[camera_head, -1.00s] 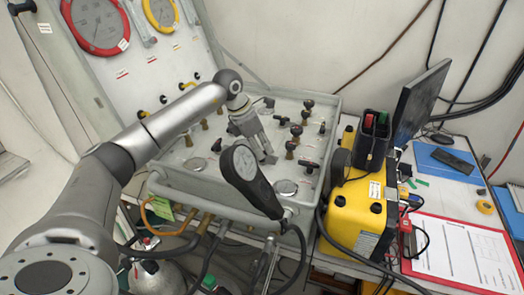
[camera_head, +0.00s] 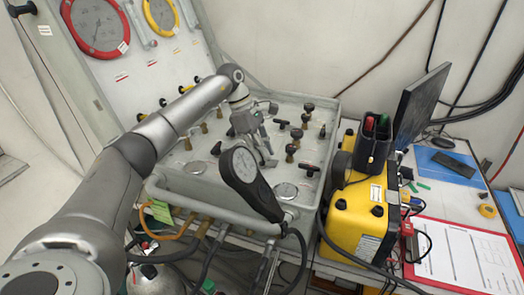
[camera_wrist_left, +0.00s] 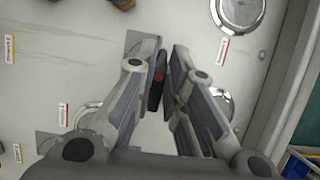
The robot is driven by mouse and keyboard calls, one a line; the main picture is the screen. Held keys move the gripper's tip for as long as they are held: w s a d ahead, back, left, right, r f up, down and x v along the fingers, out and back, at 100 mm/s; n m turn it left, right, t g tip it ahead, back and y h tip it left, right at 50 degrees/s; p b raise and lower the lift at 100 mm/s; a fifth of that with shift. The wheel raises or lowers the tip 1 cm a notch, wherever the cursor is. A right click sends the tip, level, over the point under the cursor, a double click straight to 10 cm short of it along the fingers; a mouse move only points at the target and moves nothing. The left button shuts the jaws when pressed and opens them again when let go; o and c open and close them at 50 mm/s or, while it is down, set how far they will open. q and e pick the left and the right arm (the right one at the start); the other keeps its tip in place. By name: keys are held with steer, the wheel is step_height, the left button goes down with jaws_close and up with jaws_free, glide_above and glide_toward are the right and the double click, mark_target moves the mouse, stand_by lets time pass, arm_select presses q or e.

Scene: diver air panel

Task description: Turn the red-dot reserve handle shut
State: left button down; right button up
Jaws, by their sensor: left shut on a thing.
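The red-dot reserve handle (camera_wrist_left: 156,80) is a black bar with a red dot on it, seen in the left wrist view on the light grey panel face (camera_wrist_left: 80,35). My left gripper (camera_wrist_left: 162,68) is shut on the handle, with one finger on each side of it. The handle itself is mostly hidden there by the fingers and gauge. My right gripper is not in view.
Several black valve handles, one a black T-handle (camera_head: 310,169), stand close to the right of my gripper. Round metal discs (camera_wrist_left: 238,12) lie on the panel. A yellow case (camera_head: 357,215) stands to the right, and hoses hang at the panel's front.

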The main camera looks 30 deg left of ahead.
arm_select(q)
steer(key=shift+r, duration=0.15)
stand_by(0.3)
steer(key=c, duration=1.5)
jaws_free()
steer(key=shift+a, duration=0.1)
steer(key=v, duration=1.1)
steer(key=shift+a+r, duration=0.2)
steer(key=shift+r, duration=0.15)
steer(key=shift+s+f, duration=0.1)
